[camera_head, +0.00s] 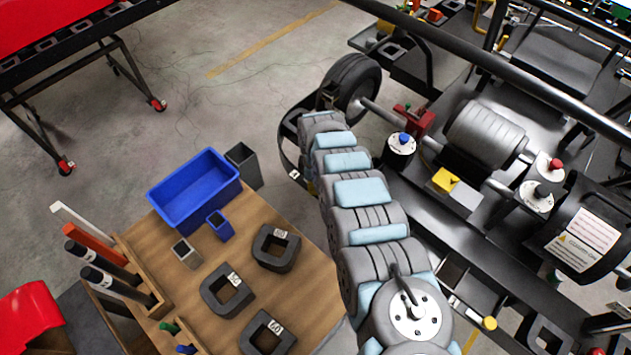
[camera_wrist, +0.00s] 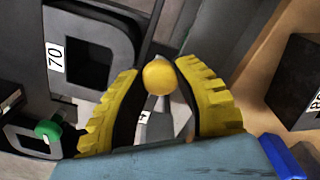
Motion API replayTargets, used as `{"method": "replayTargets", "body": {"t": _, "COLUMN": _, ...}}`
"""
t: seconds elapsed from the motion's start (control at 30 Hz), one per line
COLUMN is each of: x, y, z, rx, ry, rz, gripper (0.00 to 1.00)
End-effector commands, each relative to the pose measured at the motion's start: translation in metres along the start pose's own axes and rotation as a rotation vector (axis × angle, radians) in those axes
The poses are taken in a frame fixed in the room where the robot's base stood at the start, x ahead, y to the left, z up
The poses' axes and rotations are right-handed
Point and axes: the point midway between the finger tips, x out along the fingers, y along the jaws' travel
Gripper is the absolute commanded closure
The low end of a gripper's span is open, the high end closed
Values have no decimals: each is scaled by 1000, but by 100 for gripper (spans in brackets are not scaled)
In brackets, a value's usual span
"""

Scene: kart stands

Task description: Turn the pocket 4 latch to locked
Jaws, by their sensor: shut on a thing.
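In the wrist view a round yellow knob (camera_wrist: 159,77) sits between the two yellow ribbed fingers of my gripper (camera_wrist: 160,69). The fingers are closed around it near their tips. A grey lever part shows below the knob, beside a small white label (camera_wrist: 143,116) that seems to read 4. The latch's locked or unlocked position cannot be told. In the head view my arm hides the gripper and the held knob.
A dark block marked 70 (camera_wrist: 95,55) stands left of my gripper, with a green knob (camera_wrist: 48,129) below it. The head view shows a wooden table (camera_head: 315,272) with a blue bin (camera_head: 195,190) and dark blocks, left of my arm. The kart frame is at right.

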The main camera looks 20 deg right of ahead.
Motion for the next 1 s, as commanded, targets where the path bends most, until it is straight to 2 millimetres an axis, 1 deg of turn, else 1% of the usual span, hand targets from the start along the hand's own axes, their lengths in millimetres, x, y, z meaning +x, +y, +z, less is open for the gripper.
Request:
{"method": "replayTargets", "body": {"t": 0.1, "x": -2, "y": 0, "z": -1, "rx": 101, "ry": -1, "rz": 0, "gripper": 100}}
{"method": "replayTargets", "body": {"t": 1.0, "x": 0, "y": 0, "z": -1, "rx": 955, "ry": 0, "rz": 1, "gripper": 100}}
